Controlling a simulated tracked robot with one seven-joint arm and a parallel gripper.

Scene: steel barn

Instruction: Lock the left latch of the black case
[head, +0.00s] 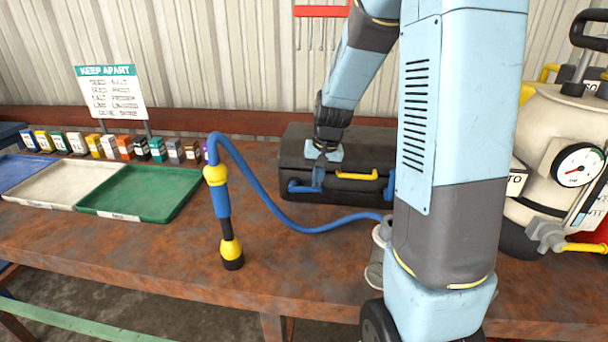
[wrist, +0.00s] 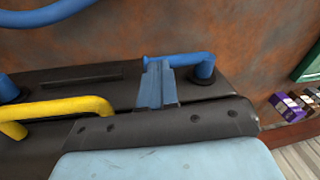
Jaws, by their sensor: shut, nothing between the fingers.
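The black case (head: 290,152) stands on the bench by the wall with its lid down. Its left latch (head: 301,187) is a blue bar at the front left, lying roughly level; it also shows in the wrist view (wrist: 190,60). My gripper (head: 317,183) is at the front of the case, by the right end of this bar. In the wrist view my gripper's fingers (wrist: 157,75) are together, empty, and overlap the bar's free end; I cannot tell if they touch it. The right blue latch (head: 389,186) is partly hidden by my arm.
The yellow handle (head: 357,175) sits beside my gripper on the case front. A blue hose (head: 285,217) with a yellow-and-blue nozzle lies ahead of the case. Trays (head: 140,215) and small boxes stand left. A tank with a gauge (head: 577,165) stands right.

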